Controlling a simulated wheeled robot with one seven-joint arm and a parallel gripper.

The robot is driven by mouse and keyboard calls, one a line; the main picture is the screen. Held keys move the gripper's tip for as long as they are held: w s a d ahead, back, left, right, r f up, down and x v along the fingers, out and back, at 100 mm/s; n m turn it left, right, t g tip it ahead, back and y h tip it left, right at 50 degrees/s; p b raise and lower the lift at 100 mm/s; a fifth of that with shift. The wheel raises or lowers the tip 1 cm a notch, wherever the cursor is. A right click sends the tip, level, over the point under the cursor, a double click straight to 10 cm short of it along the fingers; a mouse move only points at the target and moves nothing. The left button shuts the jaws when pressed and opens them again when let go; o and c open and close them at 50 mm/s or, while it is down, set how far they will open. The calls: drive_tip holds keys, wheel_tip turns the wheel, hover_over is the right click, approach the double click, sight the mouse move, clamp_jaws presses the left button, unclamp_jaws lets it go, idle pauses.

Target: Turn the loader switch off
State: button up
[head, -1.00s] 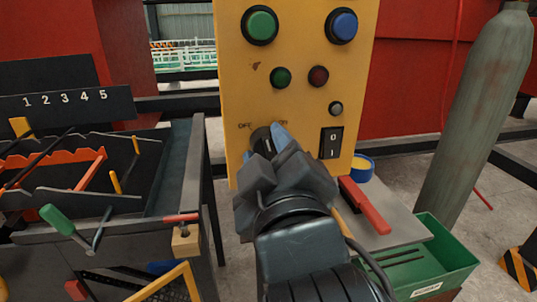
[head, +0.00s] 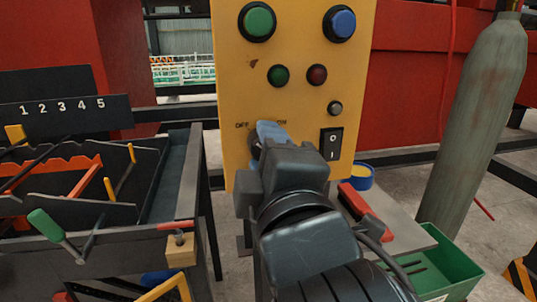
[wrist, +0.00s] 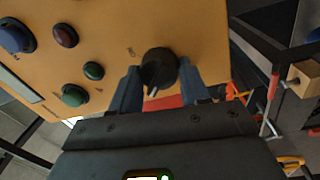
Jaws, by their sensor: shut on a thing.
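The loader switch is a black round knob (wrist: 158,68) low on the yellow control panel (head: 292,105). OFF and ON labels sit above it in the head view, where only a dark edge of the knob (head: 255,146) shows. My gripper (wrist: 157,78) has one blue-grey finger on each side of the knob and is shut on it. A pale mark shows on the knob's near edge in the wrist view. In the head view my gripper (head: 264,138) hides most of the knob, so its setting cannot be read there.
Above are green (head: 257,22) and blue (head: 339,25) buttons, with smaller buttons below them. A black rocker switch (head: 331,144) is close right of my gripper. A green bin (head: 445,268) and gas cylinder (head: 475,120) stand right, a black rack (head: 75,115) left.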

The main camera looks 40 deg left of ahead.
idle(0.3)
drive_tip(key=o, duration=1.1)
drive_tip(key=shift+c, duration=0.2)
drive_tip(key=b+v, duration=0.1)
drive_tip(key=v, duration=0.6)
drive_tip(key=shift+s+d, duration=0.25)
drive_tip(key=shift+s, duration=0.05)
